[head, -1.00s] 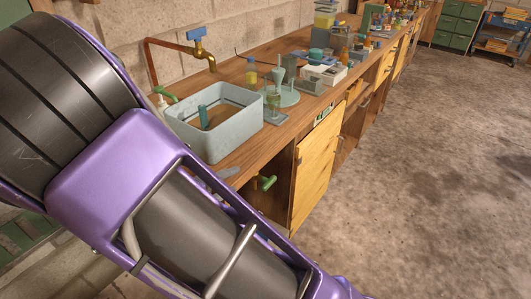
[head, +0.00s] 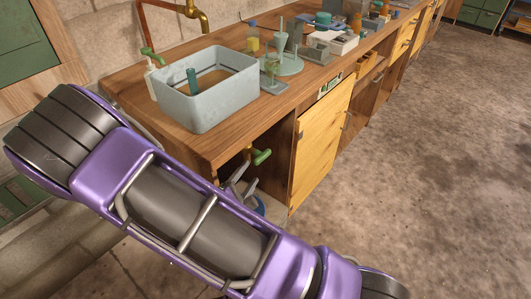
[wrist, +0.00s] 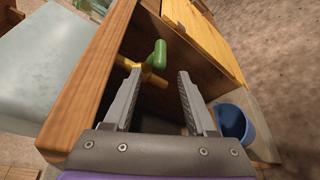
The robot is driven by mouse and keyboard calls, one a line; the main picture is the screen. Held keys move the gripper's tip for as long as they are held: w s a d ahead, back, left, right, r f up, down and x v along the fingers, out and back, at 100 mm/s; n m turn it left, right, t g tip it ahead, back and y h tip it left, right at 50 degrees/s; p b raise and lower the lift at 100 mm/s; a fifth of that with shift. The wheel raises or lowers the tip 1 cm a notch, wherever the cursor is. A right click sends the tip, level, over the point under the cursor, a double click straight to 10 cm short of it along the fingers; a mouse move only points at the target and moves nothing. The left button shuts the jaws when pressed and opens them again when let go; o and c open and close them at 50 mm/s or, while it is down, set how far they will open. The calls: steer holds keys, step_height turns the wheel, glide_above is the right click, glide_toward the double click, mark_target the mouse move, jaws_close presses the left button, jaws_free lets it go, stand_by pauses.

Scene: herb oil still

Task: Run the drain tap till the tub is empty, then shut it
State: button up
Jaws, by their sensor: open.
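The pale blue-grey tub (head: 212,107) stands on the wooden bench and holds brownish liquid and a teal cylinder (head: 192,80). Its side also shows in the wrist view (wrist: 50,65). My gripper (wrist: 159,73) is open and empty, pointing at the tap. Whether the tap is running cannot be told.
A blue bucket (wrist: 231,121) stands low in the bay, partly hidden in the head view. A yellow cabinet door (head: 320,145) is to the right of the bay. Glassware and bottles crowd the bench behind the tub. The floor to the right is clear.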

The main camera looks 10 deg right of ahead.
mark_target(265, 152)
steer(key=b+x, duration=0.1)
steer(key=x, duration=1.2)
jaws_close()
